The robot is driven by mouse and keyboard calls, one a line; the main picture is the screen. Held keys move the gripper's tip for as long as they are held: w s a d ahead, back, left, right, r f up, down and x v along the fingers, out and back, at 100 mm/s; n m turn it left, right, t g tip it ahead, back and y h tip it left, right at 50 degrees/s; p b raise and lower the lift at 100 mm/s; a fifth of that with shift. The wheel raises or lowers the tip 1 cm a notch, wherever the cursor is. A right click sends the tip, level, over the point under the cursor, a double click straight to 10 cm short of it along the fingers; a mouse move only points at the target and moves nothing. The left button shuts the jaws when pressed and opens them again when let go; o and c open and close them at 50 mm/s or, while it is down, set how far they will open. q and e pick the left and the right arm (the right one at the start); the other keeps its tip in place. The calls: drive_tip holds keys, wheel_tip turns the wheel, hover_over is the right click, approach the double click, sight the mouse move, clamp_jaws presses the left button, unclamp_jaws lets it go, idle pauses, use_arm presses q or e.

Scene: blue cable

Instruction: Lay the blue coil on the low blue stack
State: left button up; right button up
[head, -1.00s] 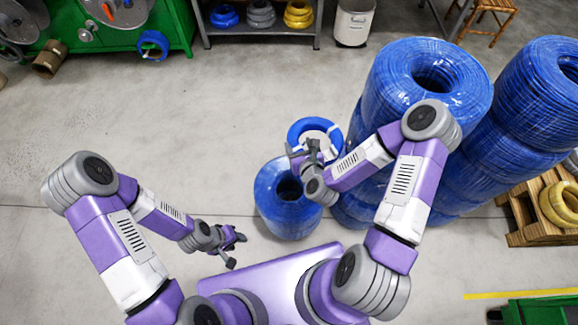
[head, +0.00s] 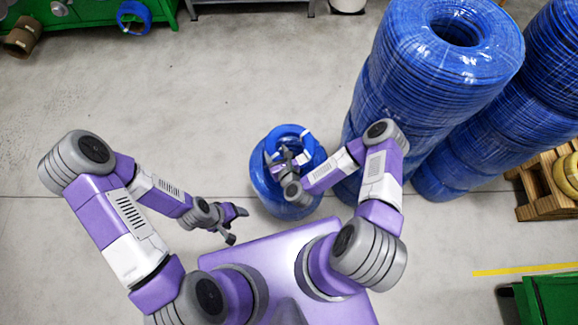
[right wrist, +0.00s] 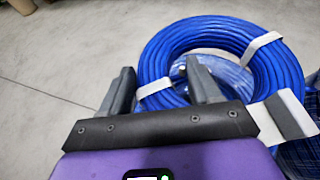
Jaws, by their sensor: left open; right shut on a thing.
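The blue coil (head: 287,131), a ring with pale bands, is in my right gripper (head: 286,157). In the head view it overlaps the low blue stack (head: 263,187), towards its far side. In the right wrist view the coil (right wrist: 210,29) fills the upper middle, its near left part between the two fingers (right wrist: 163,92). Part of the low stack (right wrist: 228,74) shows through the coil's hole. I cannot tell whether coil and stack touch. My left gripper (head: 238,225) is open and empty, left of the low stack.
Tall blue coil stacks (head: 430,95) stand close on the right, beside my right forearm. A wooden pallet (head: 535,190) with a yellow coil is at the far right. A green cabinet (head: 90,12) is at the back left. The floor on the left is clear.

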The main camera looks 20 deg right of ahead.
wheel_tip(320, 180, down, 12)
drive_tip(key=b, duration=0.4)
drive_tip(key=shift+s+a+r+b, duration=0.15)
drive_tip(key=shift+a+r+b, duration=0.1)
drive_tip(key=shift+a+b, duration=0.1)
drive_tip(key=o, duration=1.6)
drive_tip(key=shift+s, duration=0.1)
